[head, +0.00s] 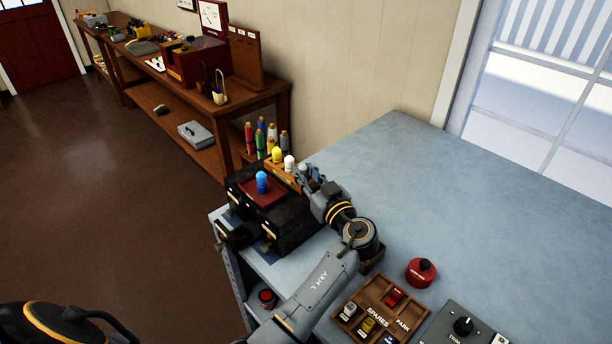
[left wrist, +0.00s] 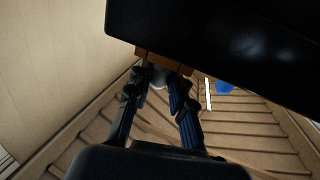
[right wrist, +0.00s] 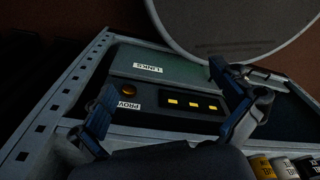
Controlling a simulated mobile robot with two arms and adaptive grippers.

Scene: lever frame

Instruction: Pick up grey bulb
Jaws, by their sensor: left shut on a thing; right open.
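My left gripper (head: 306,174) is at the right end of a small wooden rack (head: 272,169) at the table's back left corner. It is shut on a pale grey bulb, which shows between its fingertips in the left wrist view (left wrist: 158,79); the fingers mostly hide it in the head view. A yellow bulb (head: 276,154) and a white bulb (head: 289,161) stand in the rack, left of the gripper. I cannot tell whether the grey bulb is clear of the rack. My right gripper (right wrist: 160,98) is open and empty, above a panel labelled LINKS.
A blue bulb (head: 262,180) stands on a dark red tray (head: 270,195) on black boxes in front of the rack. A wooden SPARES tray (head: 353,313), a red round button (head: 421,272) and a dial box (head: 462,330) stand nearer. The table's (head: 450,205) right side is clear.

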